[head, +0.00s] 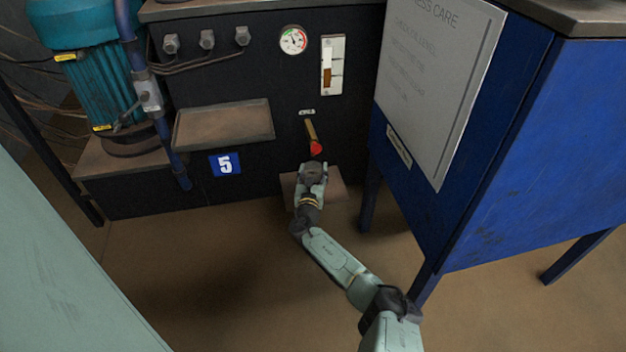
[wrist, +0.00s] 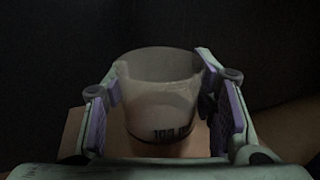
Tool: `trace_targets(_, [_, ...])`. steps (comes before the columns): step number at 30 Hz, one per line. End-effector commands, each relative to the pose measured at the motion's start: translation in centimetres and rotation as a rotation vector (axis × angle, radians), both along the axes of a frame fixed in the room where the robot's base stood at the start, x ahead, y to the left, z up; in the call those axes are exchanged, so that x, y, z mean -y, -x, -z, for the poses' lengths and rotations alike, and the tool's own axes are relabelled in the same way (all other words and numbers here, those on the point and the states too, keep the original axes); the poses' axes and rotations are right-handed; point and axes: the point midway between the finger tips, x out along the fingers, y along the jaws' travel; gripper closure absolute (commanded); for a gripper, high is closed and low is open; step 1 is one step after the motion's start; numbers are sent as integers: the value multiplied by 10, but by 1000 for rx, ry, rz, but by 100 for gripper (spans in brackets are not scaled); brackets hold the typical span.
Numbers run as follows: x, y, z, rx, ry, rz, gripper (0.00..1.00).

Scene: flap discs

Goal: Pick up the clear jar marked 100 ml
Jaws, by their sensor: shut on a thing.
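The clear jar (wrist: 160,98) stands upright between the purple pads of my gripper (wrist: 165,115) in the wrist view. Dark print low on its side reads about "100", partly cut off and dim. The jar is see-through, with a round open rim at the top. My gripper is shut on it, with a pad at each side. In the head view my gripper (head: 313,170) is low in front of the dark machine, above a small brown shelf. The jar is hidden there by my gripper. I cannot tell whether the jar touches the shelf.
The small shelf (head: 332,195) juts from the dark machine panel (head: 200,80). A valve lever with a red tip (head: 316,148) hangs just above my gripper. A blue cabinet (head: 520,150) stands close on the right. The brown floor (head: 220,290) in front is clear.

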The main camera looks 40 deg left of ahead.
Motion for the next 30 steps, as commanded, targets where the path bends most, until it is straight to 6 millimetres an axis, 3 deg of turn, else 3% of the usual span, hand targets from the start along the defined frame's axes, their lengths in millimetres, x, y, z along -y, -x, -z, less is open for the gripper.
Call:
trace_targets(13, [0,0,0,0,0,0,86])
trace_targets(23, [0,0,-4,1,-1,0,86])
trace_targets(30, [0,0,-18,0,-1,1,86])
